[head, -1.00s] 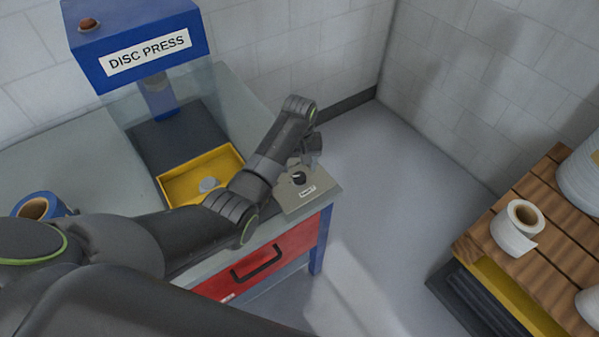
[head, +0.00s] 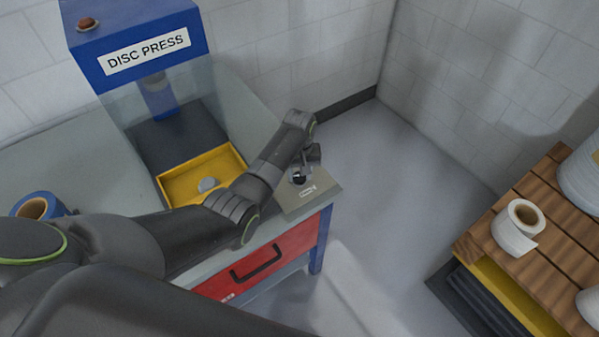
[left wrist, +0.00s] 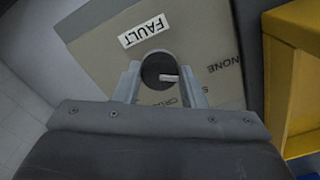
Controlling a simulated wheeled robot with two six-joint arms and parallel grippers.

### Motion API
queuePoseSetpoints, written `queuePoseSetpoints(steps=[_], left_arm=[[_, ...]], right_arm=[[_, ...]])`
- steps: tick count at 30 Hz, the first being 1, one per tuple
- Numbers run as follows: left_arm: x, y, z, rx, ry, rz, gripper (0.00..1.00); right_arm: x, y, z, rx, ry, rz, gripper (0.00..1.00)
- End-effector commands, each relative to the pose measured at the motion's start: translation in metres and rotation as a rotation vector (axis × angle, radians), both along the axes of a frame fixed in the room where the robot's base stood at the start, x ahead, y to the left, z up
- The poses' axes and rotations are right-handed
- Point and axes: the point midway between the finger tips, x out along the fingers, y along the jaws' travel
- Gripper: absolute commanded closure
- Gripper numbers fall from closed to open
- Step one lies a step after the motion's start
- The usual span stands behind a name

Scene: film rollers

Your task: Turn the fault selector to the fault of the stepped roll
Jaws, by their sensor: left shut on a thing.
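The fault selector is a dark round knob with a pale pointer mark. It shows in the left wrist view (left wrist: 158,72) on a beige panel (left wrist: 200,35) labelled FAULT, with NONE and a partly covered word printed around it. My left gripper (left wrist: 160,84) has its fingers on both sides of the knob, shut on it. In the head view the left gripper (head: 302,174) is over the panel at the bench's right corner. The pointer mark points right in the wrist view. A roll with a loose end (head: 516,228) stands on the wooden pallet; I cannot tell whether it is stepped. My right gripper is not in view.
The blue disc press (head: 140,40) stands at the back of the bench, with a yellow tray (head: 178,190) holding a grey disc. A wooden pallet (head: 480,240) with white rolls is at the right. Floor between is clear.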

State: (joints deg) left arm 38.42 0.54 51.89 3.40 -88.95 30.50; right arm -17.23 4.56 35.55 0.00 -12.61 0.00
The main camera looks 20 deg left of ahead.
Motion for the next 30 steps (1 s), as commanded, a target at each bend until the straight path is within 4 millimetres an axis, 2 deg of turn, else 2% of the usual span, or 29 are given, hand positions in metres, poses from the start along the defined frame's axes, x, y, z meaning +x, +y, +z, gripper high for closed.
queuePoseSetpoints(steps=[13,30], left_arm=[[0.0,0.0,0.002,0.0,0.002,-0.086,0.86],[0.0,0.001,0.002,0.0,0.002,-0.513,0.86]], right_arm=[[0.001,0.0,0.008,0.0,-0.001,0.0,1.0],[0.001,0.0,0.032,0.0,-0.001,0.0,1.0]])
